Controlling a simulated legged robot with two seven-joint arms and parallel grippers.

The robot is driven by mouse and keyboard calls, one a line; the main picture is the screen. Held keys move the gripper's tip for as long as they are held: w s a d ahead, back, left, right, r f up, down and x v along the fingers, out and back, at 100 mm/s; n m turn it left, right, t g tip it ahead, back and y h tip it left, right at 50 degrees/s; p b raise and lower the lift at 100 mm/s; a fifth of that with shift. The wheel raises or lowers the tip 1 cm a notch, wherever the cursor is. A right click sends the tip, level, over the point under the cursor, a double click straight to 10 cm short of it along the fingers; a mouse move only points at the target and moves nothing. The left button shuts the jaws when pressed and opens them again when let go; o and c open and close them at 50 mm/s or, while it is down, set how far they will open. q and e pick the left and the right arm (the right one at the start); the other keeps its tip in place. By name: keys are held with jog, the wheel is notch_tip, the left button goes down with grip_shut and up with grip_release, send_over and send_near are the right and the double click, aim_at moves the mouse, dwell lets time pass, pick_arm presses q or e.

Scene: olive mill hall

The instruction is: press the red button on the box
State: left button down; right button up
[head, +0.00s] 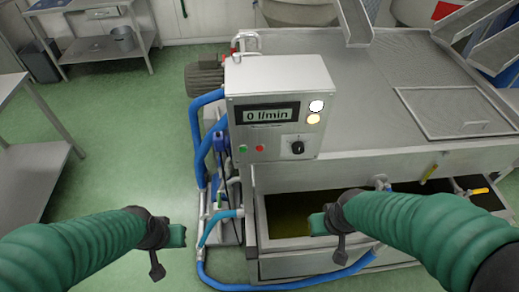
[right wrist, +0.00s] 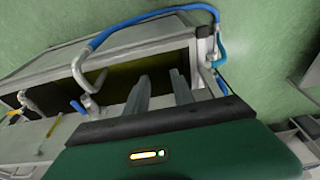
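The pale metal box (head: 278,80) stands above the tank's left edge in the head view. Its front has a display reading "0 l/min", a small red button (head: 259,148), a green button (head: 243,149) to its left and a black knob (head: 298,147) to its right. The red button is unobstructed. My left gripper (head: 177,236) is below and left of the box, apart from it; its fingers cannot be made out. My right gripper (head: 319,224) is below the box, over the open tank front. In the right wrist view its two fingers (right wrist: 160,78) are apart with nothing between them.
Blue hoses (head: 197,150) and a motor (head: 205,77) are left of the box. A metal tank (head: 380,80) with a hatch spreads right. An open trough (head: 290,215) with dark liquid lies below. Steel tables (head: 30,170) stand left, with green floor (head: 130,120) clear between.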

grip_shut()
jog(key=shift+w, duration=0.1)
dwell(1.2)
